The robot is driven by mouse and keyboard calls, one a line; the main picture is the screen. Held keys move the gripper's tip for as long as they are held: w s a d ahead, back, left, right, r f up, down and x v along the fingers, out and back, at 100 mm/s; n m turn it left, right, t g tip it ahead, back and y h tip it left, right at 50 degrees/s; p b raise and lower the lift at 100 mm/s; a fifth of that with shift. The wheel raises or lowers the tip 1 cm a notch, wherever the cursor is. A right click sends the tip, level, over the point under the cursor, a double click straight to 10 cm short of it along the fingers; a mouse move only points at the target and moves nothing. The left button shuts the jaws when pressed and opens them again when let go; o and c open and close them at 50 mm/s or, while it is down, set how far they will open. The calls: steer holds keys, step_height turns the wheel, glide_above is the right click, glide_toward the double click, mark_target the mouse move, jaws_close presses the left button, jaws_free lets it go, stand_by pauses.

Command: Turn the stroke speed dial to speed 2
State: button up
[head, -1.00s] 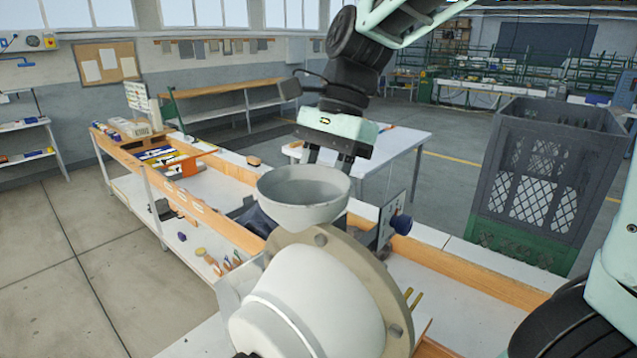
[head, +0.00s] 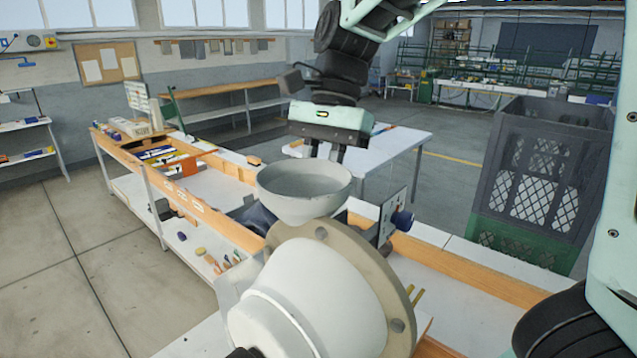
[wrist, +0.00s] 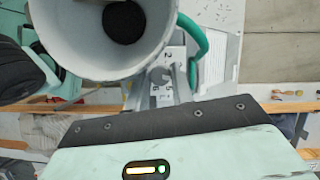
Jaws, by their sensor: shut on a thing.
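The stroke speed dial (wrist: 160,76) is a small grey knob on a light plate with printed marks; a 2 is readable just above it in the wrist view. My gripper (head: 325,152) points down behind the pale hopper bowl (head: 303,190) in the head view. Its fingertips are hidden there by the bowl. In the wrist view the dial lies just beyond the dark edge of my gripper, which is shut on it. I cannot tell which mark the dial points to.
The hopper bowl fills the wrist view's upper left (wrist: 100,35), close to my gripper. A green hose (wrist: 195,45) curves beside the plate. A dark crate (head: 545,175) stands at right.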

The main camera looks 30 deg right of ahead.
steer(key=n+g+h, duration=0.1)
steer(key=n, duration=0.2)
steer(key=shift+w+n, duration=0.15)
steer(key=shift+n, duration=0.25)
steer(key=n+h+p, duration=0.1)
steer(key=n, duration=0.2)
steer(key=shift+a+r+n+g, duration=0.1)
steer(key=shift+n+g, duration=0.2)
steer(key=shift+g, duration=0.1)
steer(key=n+h+p, duration=0.1)
steer(key=n, duration=0.2)
steer(key=shift+a+n+h, duration=0.15)
steer(key=shift+n+h, duration=0.15)
steer(key=shift+h, duration=0.1)
steer(key=shift+a+n+h+p, duration=0.1)
steer(key=shift+n+h+p, duration=0.4)
steer(key=shift+n, duration=1.3)
steer(key=o, duration=0.9)
steer(key=shift+o, duration=0.2)
